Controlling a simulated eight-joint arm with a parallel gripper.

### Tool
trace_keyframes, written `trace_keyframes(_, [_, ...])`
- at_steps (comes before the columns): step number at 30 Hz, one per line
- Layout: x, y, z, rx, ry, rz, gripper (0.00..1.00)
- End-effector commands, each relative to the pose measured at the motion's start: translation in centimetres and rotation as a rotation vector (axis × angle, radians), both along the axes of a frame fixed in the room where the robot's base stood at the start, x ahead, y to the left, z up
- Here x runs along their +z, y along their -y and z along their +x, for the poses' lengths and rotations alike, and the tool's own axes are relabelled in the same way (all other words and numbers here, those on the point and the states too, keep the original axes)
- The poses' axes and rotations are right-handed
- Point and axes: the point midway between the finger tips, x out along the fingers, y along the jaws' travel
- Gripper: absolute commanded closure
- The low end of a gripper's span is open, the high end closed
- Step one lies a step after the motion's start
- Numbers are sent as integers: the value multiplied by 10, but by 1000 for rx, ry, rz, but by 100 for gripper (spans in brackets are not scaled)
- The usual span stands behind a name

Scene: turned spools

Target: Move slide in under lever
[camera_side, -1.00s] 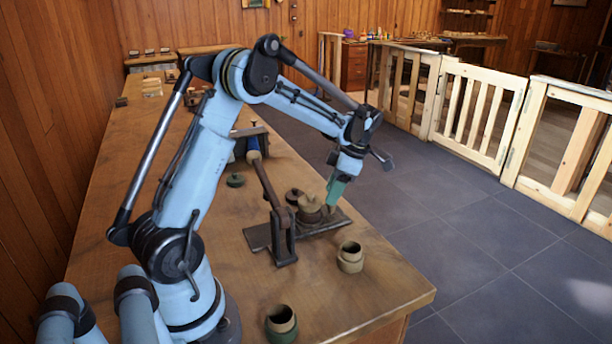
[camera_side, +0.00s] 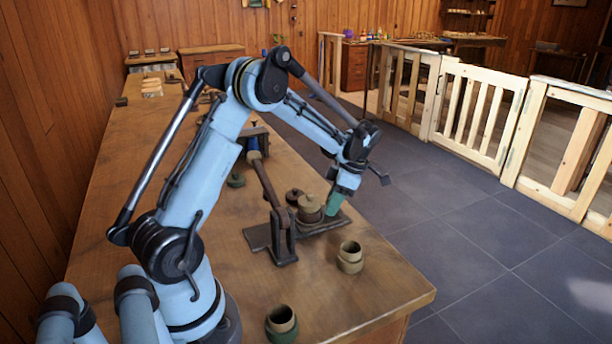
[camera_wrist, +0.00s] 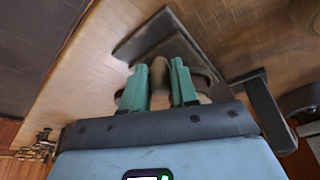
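The lever (camera_side: 262,183) rises tilted from a dark upright post (camera_side: 283,240) on a dark base plate (camera_side: 257,237). The slide (camera_side: 329,223) is a dark flat strip running right from the post. A brown spool (camera_side: 310,210) with a knobbed top stands on it, to the right of the lever. My gripper (camera_side: 332,206) is low at the spool's right side, over the slide's outer end. In the wrist view my gripper's green fingers (camera_wrist: 160,82) are apart with a tan rounded part between them; whether they touch it is unclear. They hide part of the slide.
A smaller dark pot (camera_side: 293,197) stands behind the spool. A tan spool (camera_side: 350,257) stands at the front right, and a green-based one (camera_side: 281,324) at the front edge. The bench's right edge is close to the slide.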

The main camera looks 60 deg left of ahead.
Motion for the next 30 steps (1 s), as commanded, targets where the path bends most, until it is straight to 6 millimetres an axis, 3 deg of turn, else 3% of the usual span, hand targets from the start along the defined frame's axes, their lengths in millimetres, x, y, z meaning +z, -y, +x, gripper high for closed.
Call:
trace_keyframes(8, [-2,0,-1,0,5,0,92])
trace_keyframes(30, [-2,-1,-34,1,6,1,92])
